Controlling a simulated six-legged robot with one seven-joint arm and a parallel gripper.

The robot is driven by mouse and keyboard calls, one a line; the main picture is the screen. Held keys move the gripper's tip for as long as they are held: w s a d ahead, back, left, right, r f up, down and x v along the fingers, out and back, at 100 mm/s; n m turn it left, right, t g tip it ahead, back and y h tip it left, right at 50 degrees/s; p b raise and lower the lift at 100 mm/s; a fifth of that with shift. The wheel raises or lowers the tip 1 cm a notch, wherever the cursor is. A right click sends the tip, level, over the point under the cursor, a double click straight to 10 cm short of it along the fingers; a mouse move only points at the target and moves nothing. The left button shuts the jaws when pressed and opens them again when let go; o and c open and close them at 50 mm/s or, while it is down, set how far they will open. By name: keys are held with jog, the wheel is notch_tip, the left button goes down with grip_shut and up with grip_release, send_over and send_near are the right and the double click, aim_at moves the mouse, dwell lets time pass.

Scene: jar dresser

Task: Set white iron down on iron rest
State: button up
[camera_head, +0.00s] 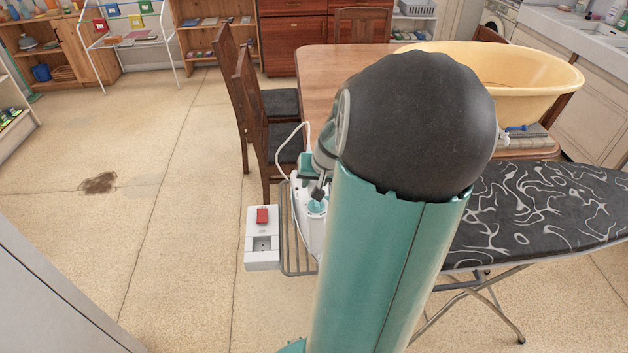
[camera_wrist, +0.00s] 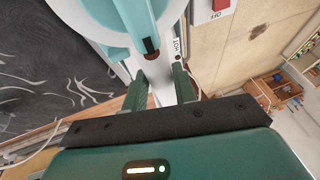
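The white iron (camera_head: 306,226) has teal parts and a pale cord. In the head view it is at the wire iron rest (camera_head: 288,262) on the left end of the ironing board; I cannot tell whether it touches the rest. My gripper (camera_head: 318,190) is at its top, partly hidden by my arm. In the wrist view the two fingers of my gripper (camera_wrist: 162,88) stand on either side of the iron's white handle (camera_wrist: 160,75) and appear closed on it. The iron's teal body (camera_wrist: 110,18) shows beyond. My arm hides part of the iron and rest.
A white box with a red switch (camera_head: 262,216) sits at the rest's left edge. The patterned ironing board (camera_head: 545,212) extends right. A yellow tub (camera_head: 535,82) stands on the wooden table (camera_head: 325,75) behind. Chairs (camera_head: 262,110) stand close behind the rest.

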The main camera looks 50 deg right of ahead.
jog(key=o, duration=0.4)
jog(key=shift+o, duration=0.2)
jog(key=v, duration=1.4)
